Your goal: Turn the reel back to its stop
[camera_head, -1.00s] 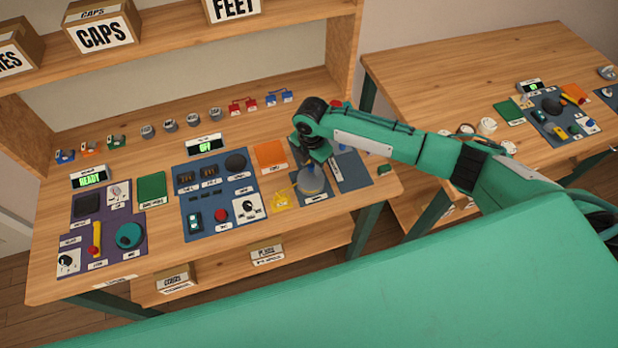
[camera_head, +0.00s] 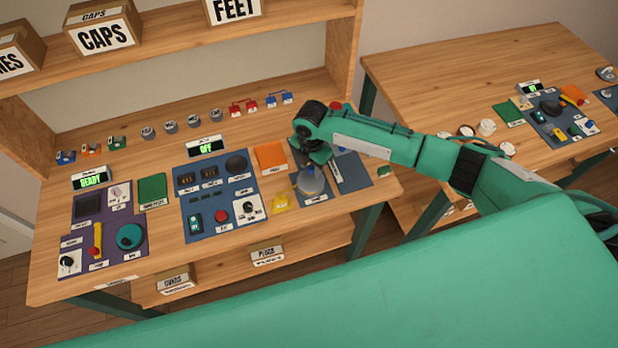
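A grey round dial (camera_head: 311,184), which looks like the reel, sits on a dark blue panel (camera_head: 352,172) at the right end of the long bench. Its label is too small to read. My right gripper (camera_head: 316,157) points down just behind and above the dial, partly hidden by its own wrist. The dial's top now shows in front of it, and I cannot tell whether they touch. Its fingers are too small and dark to tell whether they are open or shut. My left gripper is not in view.
A yellow piece (camera_head: 281,200) and an orange pad (camera_head: 270,157) lie left of the dial. A blue panel with a display reading OFF (camera_head: 205,147) and a purple panel with a READY display (camera_head: 91,180) stand further left. A second bench (camera_head: 430,85) is at right.

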